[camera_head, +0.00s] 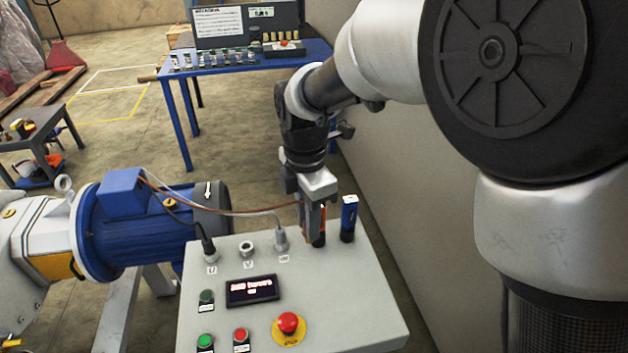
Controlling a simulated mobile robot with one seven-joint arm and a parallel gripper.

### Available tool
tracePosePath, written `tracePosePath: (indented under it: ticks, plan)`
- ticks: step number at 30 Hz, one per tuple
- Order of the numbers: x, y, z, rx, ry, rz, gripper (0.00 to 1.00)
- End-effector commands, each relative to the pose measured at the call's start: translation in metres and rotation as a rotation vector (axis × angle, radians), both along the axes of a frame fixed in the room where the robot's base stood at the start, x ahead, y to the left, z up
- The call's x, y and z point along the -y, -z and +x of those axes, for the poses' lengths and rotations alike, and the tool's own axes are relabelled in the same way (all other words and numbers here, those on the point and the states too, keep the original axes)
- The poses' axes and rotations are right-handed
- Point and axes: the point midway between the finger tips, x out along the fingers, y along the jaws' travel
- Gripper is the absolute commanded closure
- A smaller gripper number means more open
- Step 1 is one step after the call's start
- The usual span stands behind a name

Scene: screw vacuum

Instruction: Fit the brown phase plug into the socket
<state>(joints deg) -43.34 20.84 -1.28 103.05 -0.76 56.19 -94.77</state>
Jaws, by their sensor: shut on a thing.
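The grey control box (215,300) has a row of three sockets on its top. The left one, marked U, holds a black plug (209,252). The middle socket (247,248), marked V, is empty. The right one holds a grey plug (281,238). My gripper (311,230) points down over the box's far right part, right of the grey plug. It is shut on the brown phase plug, which its fingers mostly hide. The brown cable (240,212) runs from the blue motor (135,235) to my gripper.
An orange-and-black item (322,228) and a blue-and-black item (348,218) stand at the box's back right, close beside my gripper. A red emergency button (288,323) rises at the front. A grey wall (400,170) runs along the right. A blue table (235,66) stands behind.

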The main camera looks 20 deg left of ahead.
Motion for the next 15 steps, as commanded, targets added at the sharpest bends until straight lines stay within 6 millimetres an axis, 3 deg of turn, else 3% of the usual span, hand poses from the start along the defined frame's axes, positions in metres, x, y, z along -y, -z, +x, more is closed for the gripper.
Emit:
tracePosePath:
  ticks: [1, 6, 10, 15]
  plan:
    - [-0.029, 0.002, 0.004, 0.0, -0.008, 0.0, 1.0]
    - [-0.104, 0.003, 0.007, -0.004, -0.004, 0.005, 1.0]
    - [-0.14, 0.005, 0.004, -0.009, 0.005, 0.009, 1.0]
    - [-0.16, 0.013, 0.001, -0.013, 0.013, 0.012, 1.0]
